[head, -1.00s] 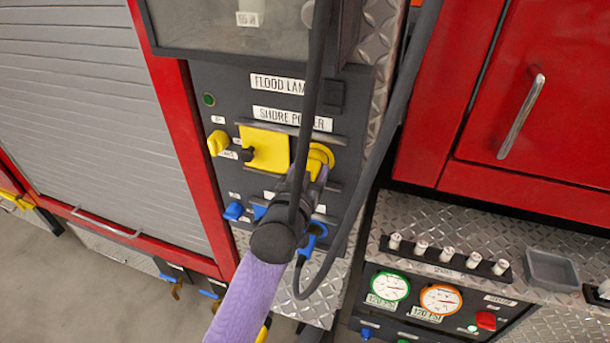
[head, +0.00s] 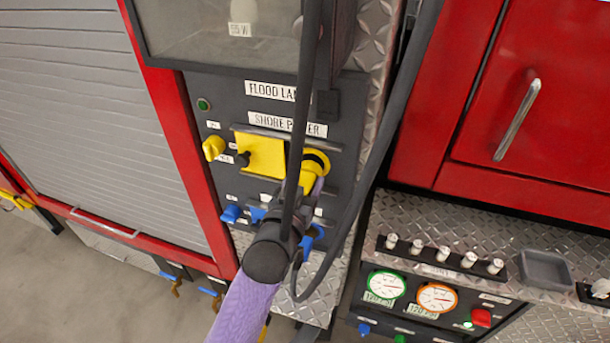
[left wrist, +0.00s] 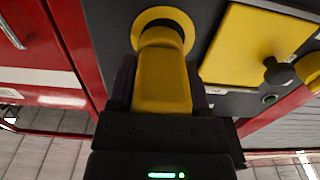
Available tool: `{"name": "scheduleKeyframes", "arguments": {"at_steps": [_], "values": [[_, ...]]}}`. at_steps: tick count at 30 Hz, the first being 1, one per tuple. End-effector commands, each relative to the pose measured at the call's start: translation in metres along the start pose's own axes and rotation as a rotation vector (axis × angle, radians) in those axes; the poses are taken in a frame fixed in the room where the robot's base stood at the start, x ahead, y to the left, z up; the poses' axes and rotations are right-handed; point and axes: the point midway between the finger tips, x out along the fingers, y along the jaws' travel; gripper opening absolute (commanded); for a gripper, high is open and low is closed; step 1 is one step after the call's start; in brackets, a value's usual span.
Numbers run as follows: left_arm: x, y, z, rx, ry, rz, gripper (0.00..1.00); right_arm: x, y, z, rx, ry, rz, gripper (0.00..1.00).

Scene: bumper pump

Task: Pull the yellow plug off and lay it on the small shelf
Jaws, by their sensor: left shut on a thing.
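The yellow plug (head: 309,177) is in my left gripper (head: 311,187), in front of the dark panel under the SHORE POWER label. The left wrist view shows the plug (left wrist: 162,80) between the fingers. The round yellow socket (head: 319,157) is just behind it, with a dark opening showing above the plug. The plug looks drawn out a little, but I cannot tell whether it is fully clear. My arm and a dark cable hide part of the plug. I cannot tell which surface is the small shelf. My right gripper is out of view.
A yellow flap (head: 262,154) and a yellow knob (head: 213,148) are left of the socket. Blue knobs (head: 231,213) sit below. A thick dark hose (head: 385,150) runs close on the right. A grey tray (head: 546,268) stands on the tread-plate ledge (head: 430,225) at lower right.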

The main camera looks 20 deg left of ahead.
Motion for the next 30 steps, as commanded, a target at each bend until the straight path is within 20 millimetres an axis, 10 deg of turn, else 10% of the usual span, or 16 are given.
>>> {"name": "scheduleKeyframes", "arguments": {"at_steps": [30], "values": [[-0.028, 0.000, 0.001, 0.001, -0.003, -0.001, 0.00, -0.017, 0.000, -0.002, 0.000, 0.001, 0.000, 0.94]]}}
